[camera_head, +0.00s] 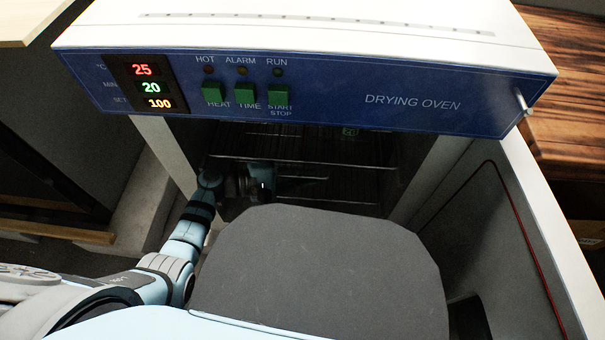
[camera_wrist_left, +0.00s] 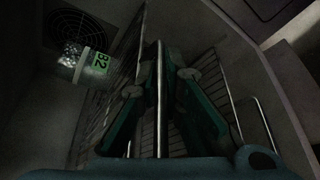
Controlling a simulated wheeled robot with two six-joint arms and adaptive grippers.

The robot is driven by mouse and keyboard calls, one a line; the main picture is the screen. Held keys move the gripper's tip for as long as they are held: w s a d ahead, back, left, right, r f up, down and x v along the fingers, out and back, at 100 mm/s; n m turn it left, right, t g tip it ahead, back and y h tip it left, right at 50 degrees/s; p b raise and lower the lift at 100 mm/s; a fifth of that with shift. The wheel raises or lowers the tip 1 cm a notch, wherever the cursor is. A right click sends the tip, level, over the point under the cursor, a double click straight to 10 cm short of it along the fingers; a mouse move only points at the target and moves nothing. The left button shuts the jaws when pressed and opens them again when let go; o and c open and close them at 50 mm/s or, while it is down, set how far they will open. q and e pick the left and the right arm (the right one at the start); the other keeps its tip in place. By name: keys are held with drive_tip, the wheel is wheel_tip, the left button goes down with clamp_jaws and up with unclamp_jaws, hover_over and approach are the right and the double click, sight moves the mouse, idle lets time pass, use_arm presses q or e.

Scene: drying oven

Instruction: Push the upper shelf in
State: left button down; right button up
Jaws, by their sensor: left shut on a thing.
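The drying oven (camera_head: 330,95) is open, with dark wire shelves inside. The upper shelf (camera_head: 300,162) crosses the chamber; its wire mesh (camera_wrist_left: 112,100) also shows in the left wrist view. My left gripper (camera_head: 264,184) reaches into the opening at the left. In the left wrist view my left gripper (camera_wrist_left: 160,72) has its two green fingers on either side of a thin pale bar, which looks like the shelf's front edge, and is shut on it. Dim light hides the exact contact. My right gripper is not in view.
A clear container with a green B2 label (camera_wrist_left: 95,68) stands on the upper shelf side. A lower shelf (camera_head: 340,201) lies below. The open oven door (camera_head: 500,235) stands at the right. A wooden surface (camera_head: 565,90) is beyond it.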

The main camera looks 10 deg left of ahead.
use_arm(q)
drive_tip(key=shift+w+r, duration=0.1)
drive_tip(key=shift+w, duration=0.1)
drive_tip(key=c, duration=1.7)
unclamp_jaws()
drive_tip(key=shift+w, duration=0.1)
drive_tip(key=v, duration=1.2)
